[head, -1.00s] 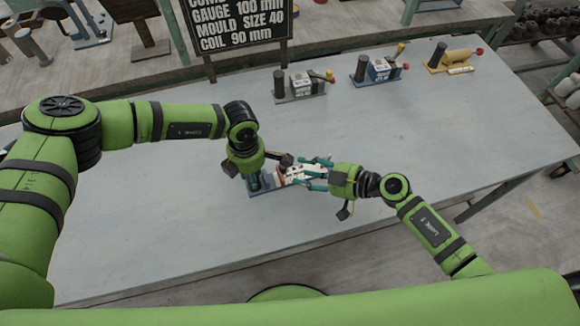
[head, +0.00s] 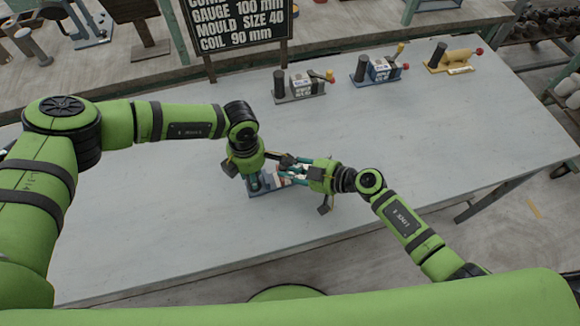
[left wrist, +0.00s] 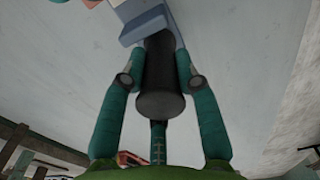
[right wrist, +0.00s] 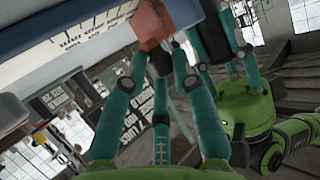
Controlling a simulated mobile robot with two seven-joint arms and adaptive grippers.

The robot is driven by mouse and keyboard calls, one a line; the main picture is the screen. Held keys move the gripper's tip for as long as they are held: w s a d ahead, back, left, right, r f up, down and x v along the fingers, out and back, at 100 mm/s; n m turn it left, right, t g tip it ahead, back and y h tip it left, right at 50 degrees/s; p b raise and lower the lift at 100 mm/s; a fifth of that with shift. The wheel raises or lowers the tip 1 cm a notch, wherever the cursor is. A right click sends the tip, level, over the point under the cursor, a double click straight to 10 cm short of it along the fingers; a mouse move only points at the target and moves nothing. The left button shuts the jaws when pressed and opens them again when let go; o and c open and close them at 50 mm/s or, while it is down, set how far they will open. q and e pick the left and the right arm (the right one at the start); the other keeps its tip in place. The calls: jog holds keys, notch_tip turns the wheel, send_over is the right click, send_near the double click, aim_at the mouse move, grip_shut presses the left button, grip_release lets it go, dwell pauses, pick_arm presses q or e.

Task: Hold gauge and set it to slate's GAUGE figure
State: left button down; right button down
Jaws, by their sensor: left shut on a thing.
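The gauge's blue base (head: 262,193) lies on the table, largely hidden by my grippers. My left gripper (head: 258,176) is shut on its black upright handle, seen between the teal fingers in the left wrist view (left wrist: 158,85). My right gripper (head: 284,172) reaches in from the right. In the right wrist view its fingertips (right wrist: 163,58) are at an orange-red block (right wrist: 155,22) on the gauge, beside a pale scale face (right wrist: 85,35); whether they grip it is unclear. The scale's reading is not legible. The slate (head: 238,22) reads "GAUGE 100 mm", "MOULD SIZE 40", "COIL 90 mm".
Three similar devices stand along the table's back: a grey one (head: 302,86), a blue one (head: 378,68) and a yellow one (head: 452,58). The right part of the table (head: 440,130) is clear. A rack (head: 540,22) of dark pieces stands at the far right.

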jog(key=d, duration=0.2)
jog(key=w+d, duration=0.1)
jog(key=d, duration=0.3)
jog(key=shift+w+d+r, duration=0.1)
jog(key=shift+w+d, duration=0.25)
jog(key=shift+d, duration=0.05)
jog(key=c, duration=1.1)
grip_release()
jog(key=v, duration=1.2)
